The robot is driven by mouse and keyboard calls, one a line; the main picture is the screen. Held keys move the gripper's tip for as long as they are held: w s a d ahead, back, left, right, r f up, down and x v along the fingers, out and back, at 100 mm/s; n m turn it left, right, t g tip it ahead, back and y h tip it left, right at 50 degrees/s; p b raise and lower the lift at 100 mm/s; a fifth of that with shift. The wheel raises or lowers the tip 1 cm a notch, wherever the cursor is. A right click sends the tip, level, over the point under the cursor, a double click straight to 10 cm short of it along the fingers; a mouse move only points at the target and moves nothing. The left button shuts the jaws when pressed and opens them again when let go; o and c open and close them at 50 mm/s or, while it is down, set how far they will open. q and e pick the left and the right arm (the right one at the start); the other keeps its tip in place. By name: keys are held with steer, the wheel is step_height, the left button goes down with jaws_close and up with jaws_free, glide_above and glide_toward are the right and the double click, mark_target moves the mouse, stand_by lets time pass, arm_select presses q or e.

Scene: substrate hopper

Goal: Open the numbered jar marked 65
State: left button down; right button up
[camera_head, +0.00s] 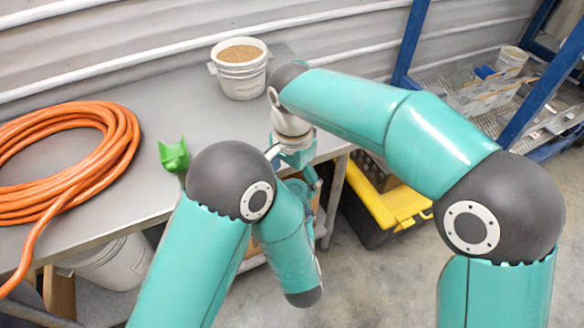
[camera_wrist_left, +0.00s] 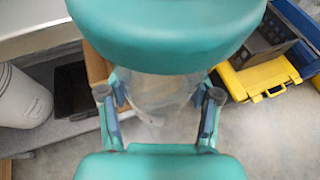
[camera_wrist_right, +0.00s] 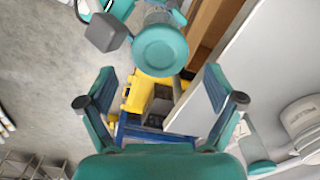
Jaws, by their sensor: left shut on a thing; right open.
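My left gripper (camera_wrist_left: 160,90) is shut on a clear, whitish thing (camera_wrist_left: 165,97) in the left wrist view, which looks like the jar body. A large teal shape hides its upper part, and I cannot tell whether that is a lid or an arm. No number 65 is legible. In the head view my arms mostly hide the left gripper. My right gripper (camera_wrist_right: 160,86) is open and empty. In the head view it (camera_head: 298,152) points downward by the table's right edge. In the right wrist view a round teal end lies just beyond its fingers.
The grey table (camera_head: 180,95) carries an orange hose coil (camera_head: 125,125), a green scoop (camera_head: 174,155) and a white bucket of brown substrate (camera_head: 239,70). A yellow-lidded box (camera_head: 400,203) stands on the floor. A blue-framed rack (camera_head: 410,40) is at the right.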

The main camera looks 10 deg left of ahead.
steer(key=shift+w+f, duration=0.1)
steer(key=shift+f, duration=2.2)
steer(key=c, duration=1.2)
steer(key=n, duration=1)
steer(key=shift+n, duration=0.3)
steer(key=n, duration=0.9)
